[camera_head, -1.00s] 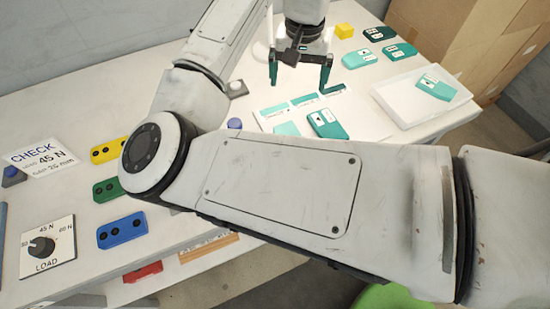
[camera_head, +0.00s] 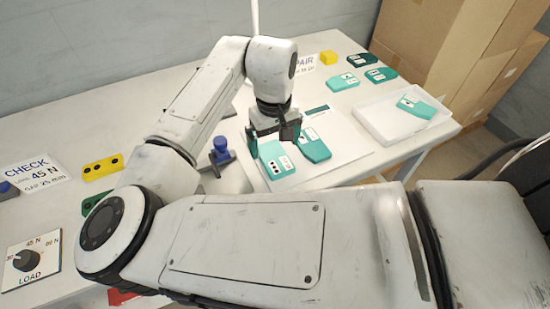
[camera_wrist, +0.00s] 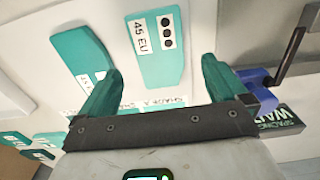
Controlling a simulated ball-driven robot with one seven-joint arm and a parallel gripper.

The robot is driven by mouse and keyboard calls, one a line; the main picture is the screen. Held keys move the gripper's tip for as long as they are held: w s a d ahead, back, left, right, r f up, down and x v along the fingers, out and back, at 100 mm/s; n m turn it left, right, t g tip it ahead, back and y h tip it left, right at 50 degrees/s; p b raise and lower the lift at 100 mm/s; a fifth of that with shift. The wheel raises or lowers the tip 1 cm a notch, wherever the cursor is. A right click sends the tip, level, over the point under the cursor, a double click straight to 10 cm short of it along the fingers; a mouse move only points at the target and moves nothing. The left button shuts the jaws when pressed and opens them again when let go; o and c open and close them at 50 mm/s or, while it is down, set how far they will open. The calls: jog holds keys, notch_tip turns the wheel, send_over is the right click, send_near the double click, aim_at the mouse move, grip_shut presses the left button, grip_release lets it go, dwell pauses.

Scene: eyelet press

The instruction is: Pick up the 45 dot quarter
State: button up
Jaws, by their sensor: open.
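The 45 dot quarter is a teal piece (camera_head: 272,164) with a white label, lying at the front of the white board on the table. In the wrist view this piece (camera_wrist: 153,67) shows "45 EU" and black dots on its labels. My gripper (camera_head: 272,138) is open just above its far end. In the wrist view my gripper's fingers (camera_wrist: 157,72) stand on either side of the piece, apart from it, and nothing is held. A second teal piece (camera_head: 314,147) lies to the right on the board; it also shows in the wrist view (camera_wrist: 80,52), beside the left finger.
A blue-knobbed device (camera_head: 221,150) stands just left of the board, close to the right finger in the wrist view (camera_wrist: 258,88). A white tray (camera_head: 372,122) holds a teal piece (camera_head: 416,107). More teal pieces (camera_head: 343,82) and a yellow block (camera_head: 327,57) lie at the back.

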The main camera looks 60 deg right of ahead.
aim_at(274, 155)
jog(key=f, duration=0.4)
jog(key=shift+w+d, duration=0.15)
jog(key=shift+w, duration=0.05)
jog(key=c, duration=1.1)
jog(key=shift+r, duration=0.1)
